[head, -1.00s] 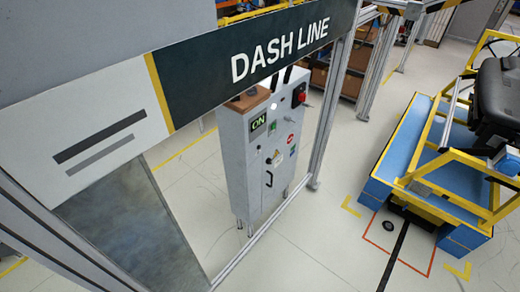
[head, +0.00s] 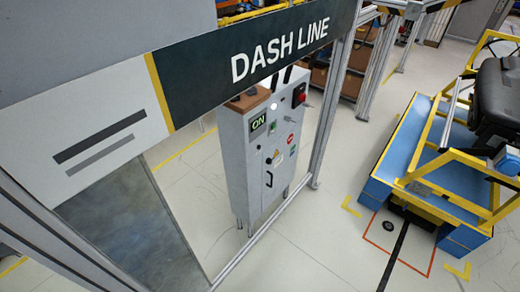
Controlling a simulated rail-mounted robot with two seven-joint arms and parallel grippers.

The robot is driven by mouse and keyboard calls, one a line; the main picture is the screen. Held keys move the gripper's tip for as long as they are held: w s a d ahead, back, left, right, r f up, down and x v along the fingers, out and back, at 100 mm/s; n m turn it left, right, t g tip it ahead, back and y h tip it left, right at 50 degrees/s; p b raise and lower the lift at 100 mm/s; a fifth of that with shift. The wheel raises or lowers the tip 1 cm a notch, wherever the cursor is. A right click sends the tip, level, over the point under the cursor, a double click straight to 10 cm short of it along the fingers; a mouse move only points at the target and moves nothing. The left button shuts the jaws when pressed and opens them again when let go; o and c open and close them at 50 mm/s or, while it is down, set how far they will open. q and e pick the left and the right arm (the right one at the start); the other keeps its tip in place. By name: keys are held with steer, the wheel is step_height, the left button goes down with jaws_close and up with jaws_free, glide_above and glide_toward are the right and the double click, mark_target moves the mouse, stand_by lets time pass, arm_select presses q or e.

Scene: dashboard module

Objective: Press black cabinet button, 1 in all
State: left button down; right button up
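A grey control cabinet (head: 240,170) stands on short legs on the floor, seen past the "DASH LINE" sign. Neither of my grippers is in view.
The "DASH LINE" sign (head: 220,67) and its metal frame post (head: 335,110) partly block the way to the cabinet. A blue and yellow cart with a black seat (head: 500,95) stands at the right. The floor between is clear.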

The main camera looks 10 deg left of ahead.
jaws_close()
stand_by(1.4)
